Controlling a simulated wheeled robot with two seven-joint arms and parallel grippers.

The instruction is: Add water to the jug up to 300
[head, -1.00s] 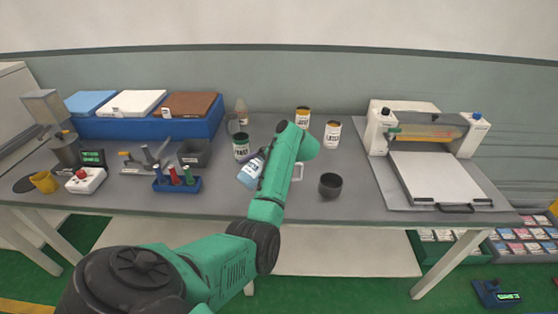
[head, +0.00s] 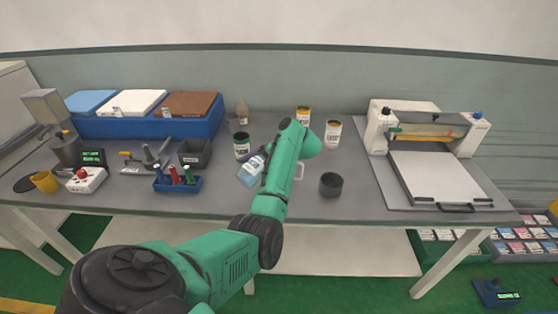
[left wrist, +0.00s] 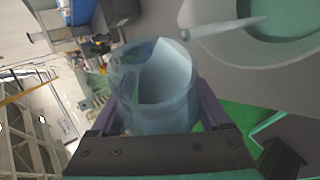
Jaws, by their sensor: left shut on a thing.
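My left gripper (left wrist: 160,120) is shut on a translucent blue bottle (left wrist: 165,85), which also shows tilted in the head view (head: 250,171). In the left wrist view, a pale tapered piece (left wrist: 230,28) reaches from near the bottle's top over a pale round vessel (left wrist: 245,50) with a greenish inside. I cannot tell whether that piece is a nozzle or water. In the head view, the white-handled jug (head: 299,171) is mostly hidden behind my left arm. Its scale and water level cannot be read. My right gripper is out of view.
A dark cup (head: 330,185) stands right of my arm. A blue tool holder (head: 177,184) is at left, and a white press (head: 440,175) at right. The front table edge is clear.

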